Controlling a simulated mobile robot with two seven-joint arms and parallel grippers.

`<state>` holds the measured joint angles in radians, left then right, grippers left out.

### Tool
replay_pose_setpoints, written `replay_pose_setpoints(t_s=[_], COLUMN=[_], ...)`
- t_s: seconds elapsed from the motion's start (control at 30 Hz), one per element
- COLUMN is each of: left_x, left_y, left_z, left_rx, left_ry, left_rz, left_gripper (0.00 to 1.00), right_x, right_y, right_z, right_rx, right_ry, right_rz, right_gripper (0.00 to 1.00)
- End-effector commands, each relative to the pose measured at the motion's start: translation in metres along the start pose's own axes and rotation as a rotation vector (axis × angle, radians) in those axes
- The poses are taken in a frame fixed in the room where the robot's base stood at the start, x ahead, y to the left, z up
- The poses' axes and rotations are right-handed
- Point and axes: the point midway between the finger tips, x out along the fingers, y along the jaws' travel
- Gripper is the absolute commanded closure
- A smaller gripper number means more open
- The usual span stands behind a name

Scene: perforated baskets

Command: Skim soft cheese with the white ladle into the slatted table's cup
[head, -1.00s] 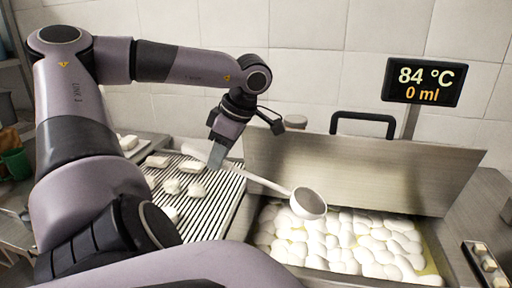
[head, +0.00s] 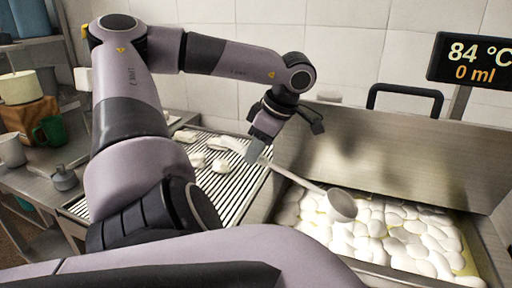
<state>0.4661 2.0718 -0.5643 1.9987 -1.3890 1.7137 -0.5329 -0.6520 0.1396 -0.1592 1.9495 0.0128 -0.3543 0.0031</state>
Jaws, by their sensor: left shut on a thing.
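My left gripper (head: 257,150) is shut on the handle of the white ladle (head: 298,180). The handle slants down to the right. The ladle's round bowl (head: 342,205) is over the left back part of the steel vat (head: 487,262), and I cannot tell whether it touches the cheese. Many white lumps of soft cheese (head: 405,240) fill the vat in yellowish liquid. The slatted table (head: 238,200) is left of the vat, with several white pieces (head: 220,166) on it. My left arm hides part of this table, and no cup shows on it. My right gripper is out of view.
The vat's upright steel lid (head: 400,150) with a black handle (head: 405,92) stands behind the cheese. A display (head: 480,60) reads 84 °C and 0 ml.

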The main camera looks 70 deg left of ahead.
Motion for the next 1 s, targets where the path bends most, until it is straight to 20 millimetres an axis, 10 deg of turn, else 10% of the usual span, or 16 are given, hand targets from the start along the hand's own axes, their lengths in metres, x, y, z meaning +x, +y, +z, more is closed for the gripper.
replay_pose_setpoints(t_s=[1.0], left_x=[0.081], left_y=[0.000], left_z=[0.036], left_rx=[0.000], left_ry=[-0.001], left_rz=[0.001], left_gripper=[1.00], right_x=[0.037], right_y=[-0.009], right_z=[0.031], right_rx=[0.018], right_ry=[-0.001], right_rz=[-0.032], right_gripper=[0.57])
